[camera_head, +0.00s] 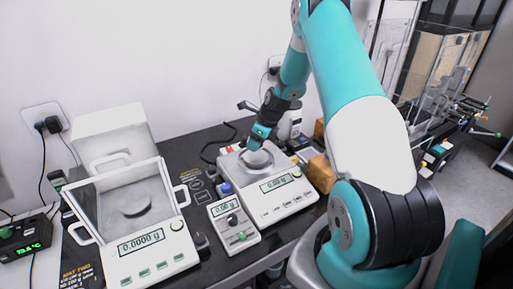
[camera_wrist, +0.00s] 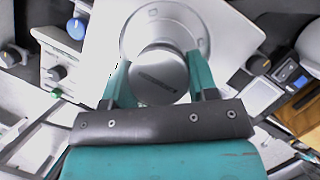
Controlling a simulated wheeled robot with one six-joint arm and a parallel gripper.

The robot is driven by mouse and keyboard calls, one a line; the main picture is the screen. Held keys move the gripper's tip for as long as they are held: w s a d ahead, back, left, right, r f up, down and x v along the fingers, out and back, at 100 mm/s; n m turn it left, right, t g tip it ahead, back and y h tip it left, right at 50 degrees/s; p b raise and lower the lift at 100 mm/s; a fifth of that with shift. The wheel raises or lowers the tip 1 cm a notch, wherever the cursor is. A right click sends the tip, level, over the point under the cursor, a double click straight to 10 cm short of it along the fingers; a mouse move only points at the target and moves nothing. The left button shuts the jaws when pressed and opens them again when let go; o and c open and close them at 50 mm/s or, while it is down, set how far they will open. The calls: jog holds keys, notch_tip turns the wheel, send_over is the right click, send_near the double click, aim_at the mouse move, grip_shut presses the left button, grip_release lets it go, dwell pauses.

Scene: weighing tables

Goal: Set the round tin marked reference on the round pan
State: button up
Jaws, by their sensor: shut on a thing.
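The round tin (camera_wrist: 158,64) is silver, with dark lettering on its face too small to read surely. In the wrist view my gripper (camera_wrist: 159,78) has its two teal fingers on either side of the tin and is shut on it. The round pan (camera_wrist: 186,20) is a pale metal disc just beyond the tin. In the head view my gripper (camera_head: 262,136) points down over the pan of the right-hand scale (camera_head: 275,205). Whether the tin touches the pan cannot be told.
A balance with an open glass draft shield and a dark round plate (camera_head: 135,202) stands at the left, reading 0.0000 g. A small meter (camera_head: 233,222) sits between the two scales. Wooden blocks (camera_head: 320,172) and a bottle stand close right of and behind the scale.

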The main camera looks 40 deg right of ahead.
aim_at(257, 156)
jog(key=shift+f+p, duration=0.3)
jog(key=shift+f, duration=1.55)
jog(key=shift+f, duration=0.1)
jog(key=o, duration=0.9)
jog(key=shift+o, duration=0.2)
jog(key=a+b+v, duration=0.1)
jog(key=b+v, duration=0.1)
jog(key=v, duration=1)
jog(key=s+a+r+n+y, duration=0.1)
jog(key=a+r+n, duration=0.2)
jog(key=a+n, duration=0.3)
jog(key=a+r+n+g, duration=0.1)
jog(key=a+r+n, duration=0.3)
jog(key=a, duration=0.4)
jog(key=s+a+r+n+y, duration=0.1)
jog(key=a+r+n, duration=0.2)
jog(key=a+n, duration=0.3)
jog(key=s+a+r+n+g, duration=0.1)
jog(key=s+a+r+n, duration=0.2)
jog(key=s+a+n, duration=0.6)
jog(key=s+a+r+n+g, duration=0.2)
jog(key=s+a+n, duration=0.7)
jog(key=s+n, duration=0.4)
jog(key=shift+a+r, duration=0.3)
jog(key=shift+r, duration=0.05)
